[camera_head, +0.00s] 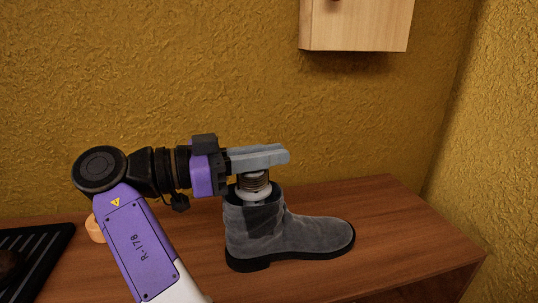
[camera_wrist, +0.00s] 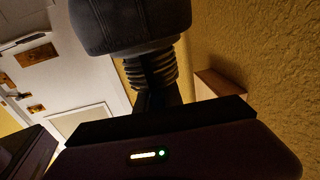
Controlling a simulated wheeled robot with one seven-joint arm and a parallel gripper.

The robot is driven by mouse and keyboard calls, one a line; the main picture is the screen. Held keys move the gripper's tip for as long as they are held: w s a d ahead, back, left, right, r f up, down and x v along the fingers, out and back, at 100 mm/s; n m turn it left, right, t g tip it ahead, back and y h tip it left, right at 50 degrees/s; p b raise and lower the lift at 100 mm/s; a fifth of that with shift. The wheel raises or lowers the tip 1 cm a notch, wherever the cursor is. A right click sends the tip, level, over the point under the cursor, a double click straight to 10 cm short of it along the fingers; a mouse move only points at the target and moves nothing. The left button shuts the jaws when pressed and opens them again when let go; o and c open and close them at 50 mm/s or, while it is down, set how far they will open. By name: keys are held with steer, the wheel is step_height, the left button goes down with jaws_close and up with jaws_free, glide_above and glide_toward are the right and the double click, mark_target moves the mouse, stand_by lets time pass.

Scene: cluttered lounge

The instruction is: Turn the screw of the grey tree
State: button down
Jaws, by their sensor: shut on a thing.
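A grey suede boot (camera_head: 300,235) stands upright on the wooden tabletop, toe to the right. The grey tree (camera_head: 255,195) sits in its shaft opening, with a pale base showing at the rim. Its ribbed screw (camera_head: 253,180) rises above that. My gripper (camera_head: 268,156) lies level over the boot, reaching in from the left, with its grey fingers shut on the top of the screw. The fingers hide that top. In the wrist view, which appears upside down, the boot (camera_wrist: 130,28) is above and the ribbed screw (camera_wrist: 152,70) runs down to my dark fingers (camera_wrist: 155,100).
A black ridged tray (camera_head: 35,255) lies at the left of the table (camera_head: 385,215). A small round wooden thing (camera_head: 95,229) is behind my arm. A wooden wall box (camera_head: 355,25) hangs above. The table is bare right of the boot, towards the wall corner.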

steer(key=shift+d+f, duration=0.1)
steer(key=shift+f, duration=0.1)
steer(key=c, duration=1.5)
jaws_free()
steer(key=shift+o, duration=0.2)
steer(key=shift+r, duration=0.1)
steer(key=shift+v, duration=3.9)
